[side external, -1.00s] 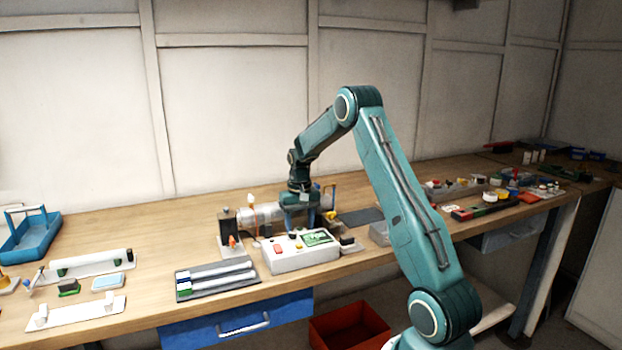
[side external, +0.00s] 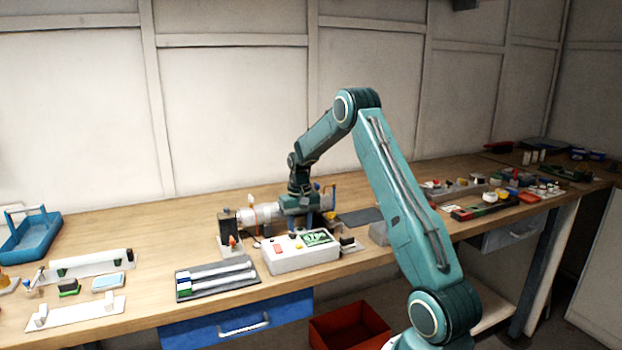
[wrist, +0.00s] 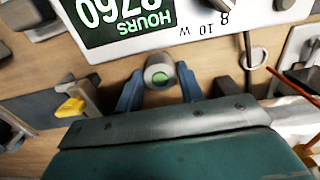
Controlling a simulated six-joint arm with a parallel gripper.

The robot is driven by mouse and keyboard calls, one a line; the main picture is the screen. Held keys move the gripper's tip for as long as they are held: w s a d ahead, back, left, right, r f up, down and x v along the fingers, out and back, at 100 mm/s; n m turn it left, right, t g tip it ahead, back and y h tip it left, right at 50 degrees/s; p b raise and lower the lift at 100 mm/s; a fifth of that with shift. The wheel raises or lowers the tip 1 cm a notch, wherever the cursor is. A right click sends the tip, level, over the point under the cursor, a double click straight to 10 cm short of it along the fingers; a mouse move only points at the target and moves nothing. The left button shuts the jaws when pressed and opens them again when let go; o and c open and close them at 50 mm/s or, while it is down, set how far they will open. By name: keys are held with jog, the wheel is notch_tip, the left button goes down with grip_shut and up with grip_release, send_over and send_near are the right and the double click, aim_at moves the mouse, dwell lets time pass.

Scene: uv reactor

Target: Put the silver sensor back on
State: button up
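A short silver-grey round piece with a green centre, which looks like the silver sensor (wrist: 158,74), shows end-on in the wrist view. It lies between the two blue fingers of my gripper (wrist: 160,88). The fingers stand on either side of it; whether they touch it is not clear. In the side view my gripper (side external: 298,210) is low over the right part of the silver reactor tube (side external: 262,214), behind the white control box (side external: 290,256). The fingertips and the sensor are hidden or too small to tell there.
The control box's display (wrist: 125,18) is close to the fingers in the wrist view. A yellow piece (wrist: 70,107) lies to the left. A grey tray with white tubes (side external: 218,277) lies at the bench front. A blue carrier (side external: 30,235) stands far left. Bare bench lies behind it.

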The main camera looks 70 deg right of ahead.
aim_at(300, 229)
jog(key=c, duration=0.4)
jog(key=shift+r, duration=0.2)
jog(key=shift+c, duration=0.2)
jog(key=shift+r, duration=2.05)
jog(key=shift+r, duration=0.55)
notch_tip(300, 229, up, 18)
jog(key=r, duration=0.1)
jog(key=w+d+f, duration=0.1)
jog(key=w+d, duration=0.1)
jog(key=w, duration=0.4)
jog(key=shift+w+d, duration=0.3)
jog(key=shift+w, duration=0.1)
jog(key=shift+f, duration=0.1)
